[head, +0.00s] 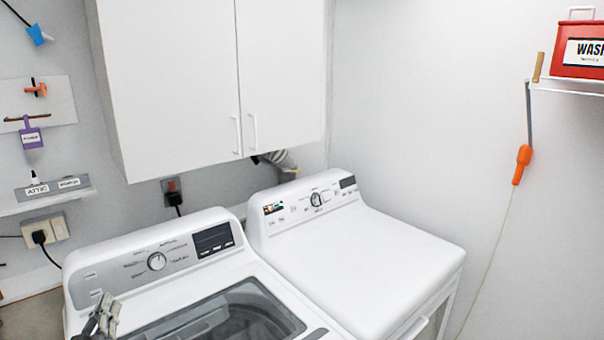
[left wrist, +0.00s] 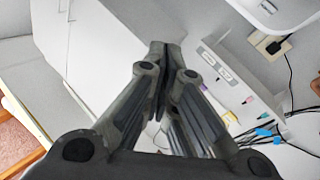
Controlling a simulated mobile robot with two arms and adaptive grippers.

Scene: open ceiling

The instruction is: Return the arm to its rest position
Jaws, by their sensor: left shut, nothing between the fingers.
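My left gripper (head: 106,312) shows at the lower left of the head view, in front of the control panel of the left washing machine (head: 150,262). In the left wrist view its two dark grey fingers (left wrist: 164,62) meet at the tips, with nothing between them. I cannot tell from these views how far it is from the machine. My right gripper is in neither view.
A white dryer (head: 370,255) stands to the right of the washer. A white wall cabinet (head: 180,85) hangs above. A red box (head: 580,50) sits on a right-hand shelf (head: 570,86). An outlet (head: 45,230) and labelled holder (head: 55,187) are on the left wall.

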